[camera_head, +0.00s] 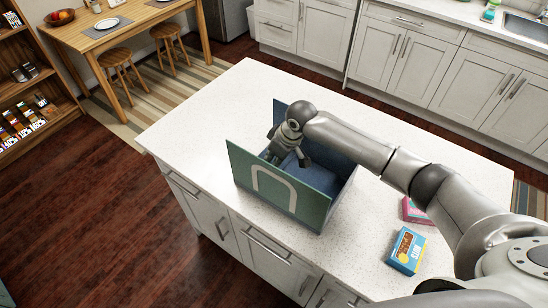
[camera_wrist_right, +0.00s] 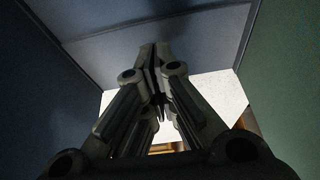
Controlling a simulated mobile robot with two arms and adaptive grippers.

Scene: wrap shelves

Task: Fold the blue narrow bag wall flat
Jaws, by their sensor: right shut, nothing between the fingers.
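The bag (camera_head: 240,165) stands on the white island, with a green wide wall and a pale arch-shaped handle facing the front. Its inside shows blue surfaces (camera_head: 290,176). In the right wrist view a blue wall (camera_wrist_right: 160,45) spans the top, between a dark blue wall (camera_wrist_right: 45,100) on the left and a green wall (camera_wrist_right: 290,85) on the right. My right gripper (camera_head: 274,156) is down between the bag's wide walls. In the wrist view its fingers (camera_wrist_right: 158,62) are together and empty, overlapping the blue wall; contact cannot be told. My left gripper is out of view.
A blue box (camera_head: 406,250) and a pink box (camera_head: 416,212) lie on the island (camera_head: 220,100) to the right of the bag, near my right arm. The countertop left of and behind the bag is clear. A wooden table (camera_head: 120,20) stands far left.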

